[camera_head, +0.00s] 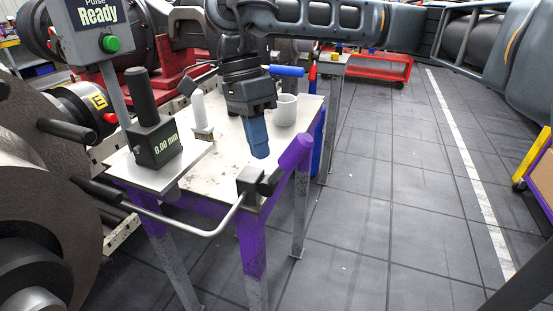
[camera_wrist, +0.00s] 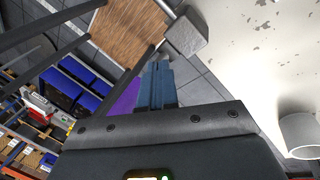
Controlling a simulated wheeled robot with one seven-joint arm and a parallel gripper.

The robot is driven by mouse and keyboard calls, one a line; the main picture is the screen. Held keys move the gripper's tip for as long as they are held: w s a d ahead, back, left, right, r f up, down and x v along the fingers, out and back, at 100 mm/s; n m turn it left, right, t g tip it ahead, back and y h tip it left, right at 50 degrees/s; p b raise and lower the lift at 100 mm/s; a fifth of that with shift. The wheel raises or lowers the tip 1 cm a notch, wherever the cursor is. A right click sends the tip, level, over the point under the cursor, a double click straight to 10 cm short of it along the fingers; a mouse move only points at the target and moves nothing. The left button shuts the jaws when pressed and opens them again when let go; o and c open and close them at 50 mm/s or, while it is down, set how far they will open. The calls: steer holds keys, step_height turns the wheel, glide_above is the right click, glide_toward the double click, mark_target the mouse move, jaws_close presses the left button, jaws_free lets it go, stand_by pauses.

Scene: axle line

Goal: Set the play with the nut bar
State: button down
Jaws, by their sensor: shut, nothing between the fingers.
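My gripper (camera_head: 260,153) hangs above the front right part of the white table, fingers together and empty. In the wrist view its blue-grey fingertips (camera_wrist: 157,70) also lie together. A dark gauge block (camera_head: 158,147) reads "0.00 mm". A sign (camera_head: 98,20) reads "Ready" above a green button (camera_head: 112,44).
A white mug (camera_head: 285,110) stands behind my gripper and also shows in the wrist view (camera_wrist: 301,134). A brush (camera_head: 201,115) stands near the gauge. A blue-handled tool (camera_head: 287,71) is at the back. Open floor (camera_head: 390,200) lies to the right.

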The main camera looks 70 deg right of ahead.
steer(key=shift+s+f+b, duration=0.4)
steer(key=shift+s+b, duration=0.25)
steer(key=shift+b, duration=0.1)
steer(key=shift+s+f+b, duration=0.35)
steer(key=shift+s+b, duration=0.35)
steer(key=shift+b, duration=0.05)
steer(key=shift+s+f+b, duration=0.4)
steer(key=shift+s+b, duration=0.25)
steer(key=shift+b, duration=0.1)
stand_by(2.2)
stand_by(0.5)
steer(key=shift+w+r, duration=0.4)
steer(key=shift+w, duration=0.25)
steer(key=shift+w+r, duration=0.35)
steer(key=shift+w, duration=0.35)
steer(key=shift+w+r, duration=0.4)
steer(key=shift+w, duration=0.25)
steer(key=shift+w+a+r, duration=0.1)
steer(key=shift+w+r, duration=0.3)
steer(key=shift+w, duration=0.3)
steer(key=shift+w+d+r, duration=0.1)
steer(key=shift+w+r, duration=0.35)
steer(key=shift+w, duration=0.3)
steer(key=shift+w+a+r, duration=0.1)
steer(key=shift+w+r, duration=0.3)
steer(key=shift+w, duration=0.3)
